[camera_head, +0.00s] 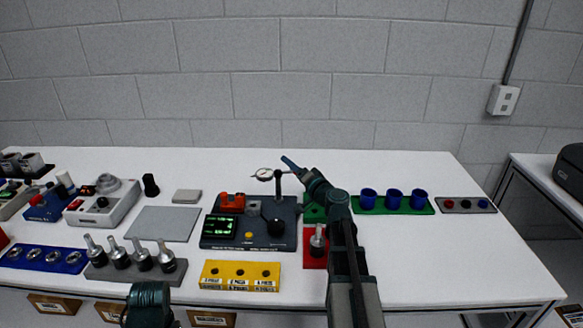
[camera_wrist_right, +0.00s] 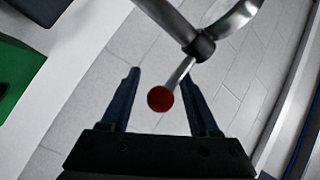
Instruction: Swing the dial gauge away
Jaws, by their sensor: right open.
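The dial gauge (camera_head: 264,174) has a round white face and sits on an arm from an upright post (camera_head: 278,186) on the dark test station (camera_head: 230,240). My right gripper (camera_head: 289,163) is just right of the gauge and post, above the station's back edge. In the right wrist view its two fingers (camera_wrist_right: 160,82) are open, with a red ball (camera_wrist_right: 160,99) on a metal rod showing between them. A curved silver part (camera_wrist_right: 238,18) is beside the rod. Whether the fingers touch the ball cannot be told. My left arm (camera_head: 148,305) shows at the bottom edge; its fingers are not visible.
A green rack with blue cups (camera_head: 395,200) is right of my right arm, and a red block (camera_head: 315,252) is close beside it. A yellow block (camera_head: 240,275) is in front of the station. A grey mat (camera_head: 163,224) is to its left. The back of the table is clear.

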